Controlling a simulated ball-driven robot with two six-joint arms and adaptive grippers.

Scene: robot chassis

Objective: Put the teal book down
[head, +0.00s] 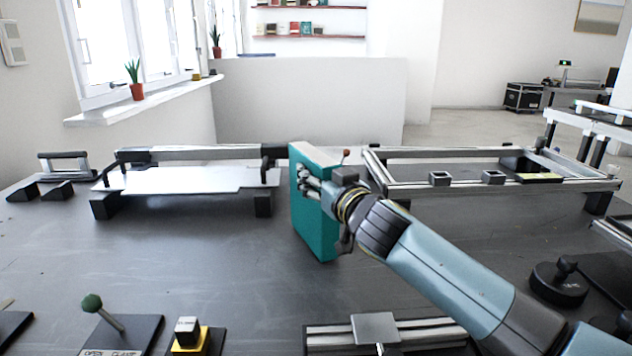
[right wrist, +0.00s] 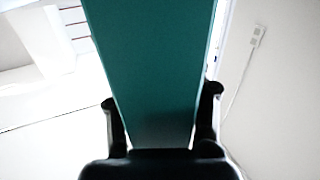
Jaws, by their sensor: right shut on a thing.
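The teal book (head: 316,232) is upright in the middle of the head view, its pale page edge facing up. My right gripper (head: 312,184) is shut on it, with fingers across the book's side. In the right wrist view the book (right wrist: 152,70) fills the middle, between the two fingers of my right gripper (right wrist: 160,105). I cannot tell whether the book's lower edge touches the dark table (head: 190,255) or hangs just above it. My left gripper is not in view.
A silver plate on black supports (head: 190,180) stands left of the book. A metal frame (head: 480,187) stands to the right. The table's left middle is bare.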

